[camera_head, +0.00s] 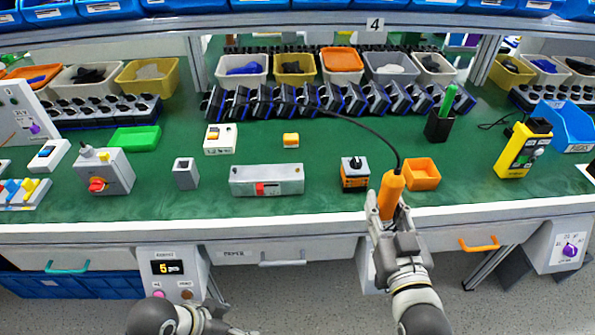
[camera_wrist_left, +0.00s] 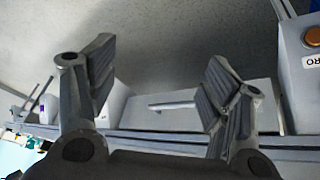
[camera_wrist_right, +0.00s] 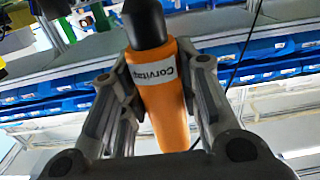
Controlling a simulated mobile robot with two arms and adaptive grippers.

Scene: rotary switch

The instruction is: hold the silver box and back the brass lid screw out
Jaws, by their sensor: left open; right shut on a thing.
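A long silver box (camera_head: 285,182) with a red switch on its front lies on the green bench mat, left of centre. A squarer grey box (camera_head: 117,171) with a red rotary knob stands at the left. I cannot make out a brass screw on either. My right gripper (camera_head: 388,212) is shut on an orange corded driver (camera_head: 391,192), at the bench's front edge right of the silver box. The driver also fills the right wrist view (camera_wrist_right: 162,90). My left gripper (camera_wrist_left: 155,95) is open and empty in front of the bench, below the mat; its fingers are apart.
An orange open box (camera_head: 422,174) and a small black-orange switch (camera_head: 355,174) stand near the driver. A black cable runs from the driver to the rear rack. A small grey block (camera_head: 186,173) is left of the silver box. Mat in front of the silver box is clear.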

